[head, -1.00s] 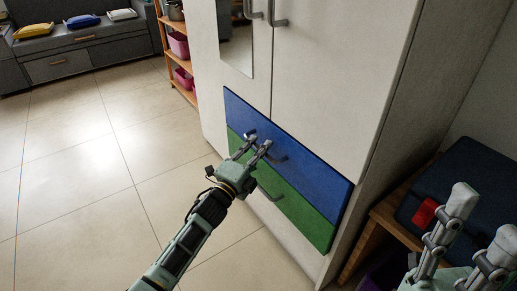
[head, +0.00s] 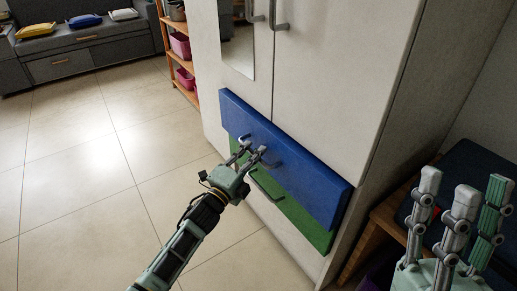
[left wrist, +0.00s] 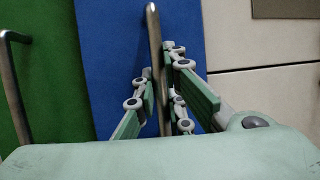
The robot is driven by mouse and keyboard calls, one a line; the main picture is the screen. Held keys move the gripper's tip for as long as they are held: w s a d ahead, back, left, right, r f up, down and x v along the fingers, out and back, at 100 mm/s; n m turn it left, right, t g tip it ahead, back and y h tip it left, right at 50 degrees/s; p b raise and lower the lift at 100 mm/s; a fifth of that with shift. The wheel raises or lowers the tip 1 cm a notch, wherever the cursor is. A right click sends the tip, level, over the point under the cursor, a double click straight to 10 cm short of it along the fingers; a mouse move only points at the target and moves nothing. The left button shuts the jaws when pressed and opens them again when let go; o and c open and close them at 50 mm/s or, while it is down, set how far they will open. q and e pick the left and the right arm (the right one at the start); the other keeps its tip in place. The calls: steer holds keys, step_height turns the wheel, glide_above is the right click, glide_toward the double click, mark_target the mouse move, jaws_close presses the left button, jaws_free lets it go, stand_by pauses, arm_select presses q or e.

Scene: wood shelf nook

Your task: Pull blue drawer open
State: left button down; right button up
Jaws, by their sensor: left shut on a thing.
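The blue drawer (head: 300,172) is the upper of two drawers in the white wardrobe, and its front stands out a little from the cabinet. Its grey bar handle (head: 287,158) shows between the fingers of my left gripper (head: 253,146), which is shut on it. In the left wrist view, the blue front (left wrist: 105,60) lies behind the handle (left wrist: 153,30), and the fingers (left wrist: 158,70) sit on both sides of the bar. My right gripper (head: 463,192) is at the lower right, fingers spread, empty and away from the wardrobe.
The green drawer (head: 310,222), with its own handle (head: 268,192), is below and looks closed. The wardrobe doors (head: 335,70) are shut above. A wooden bench (head: 366,240) stands to the right. The tiled floor (head: 80,170) in front is clear.

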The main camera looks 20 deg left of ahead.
steer(key=w+a+f+g+h+p, duration=0.2)
steer(key=w+f+g+h+p, duration=0.1)
steer(key=w+f+g, duration=0.65)
arm_select(q)
steer(key=s+a+p, duration=0.2)
steer(key=s+a, duration=1)
steer(key=s, duration=0.4)
steer(key=shift+s+a, duration=0.35)
steer(key=shift+a, duration=0.05)
arm_select(e)
step_height(320, 180, down, 14)
steer(key=d+g+h, duration=0.2)
steer(key=g, duration=0.4)
steer(key=shift+w+d+h, duration=0.15)
steer(key=shift+w+h, duration=0.15)
steer(key=shift+w, duration=0.05)
arm_select(q)
steer(key=shift+f, duration=0.1)
arm_select(e)
steer(key=shift+r, duration=0.1)
arm_select(q)
steer(key=c, duration=1.8)
jaws_free()
steer(key=v, duration=1.2)
